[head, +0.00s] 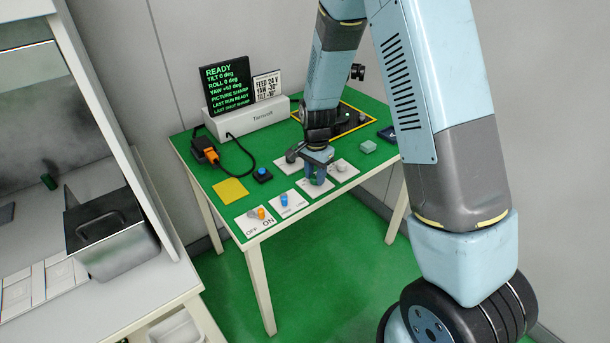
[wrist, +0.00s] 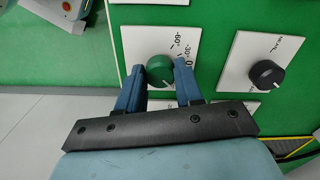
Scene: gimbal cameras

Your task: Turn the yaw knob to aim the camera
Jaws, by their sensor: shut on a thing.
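My gripper (head: 317,180) is over the front of the green table, fingers pointing down at a white dial plate. In the wrist view its two blue fingers are on either side of a round green knob (wrist: 160,70), shut on it. The knob's white plate (wrist: 142,39) carries marks -60, -30 and 0; part of the plate and any name on it are hidden. The screen (head: 228,86) reads READY, tilt 0, roll 0, yaw +50 deg, picture sharp. A white card (head: 267,86) reads feed 24 V, yaw -30, tilt -10.
A black knob (wrist: 266,73) stands on another plate to the right in the wrist view. An orange switch (head: 261,212) near ON and a blue knob (head: 284,199) sit left of my gripper. A yellow pad (head: 230,190) and a blue button (head: 262,173) lie farther left.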

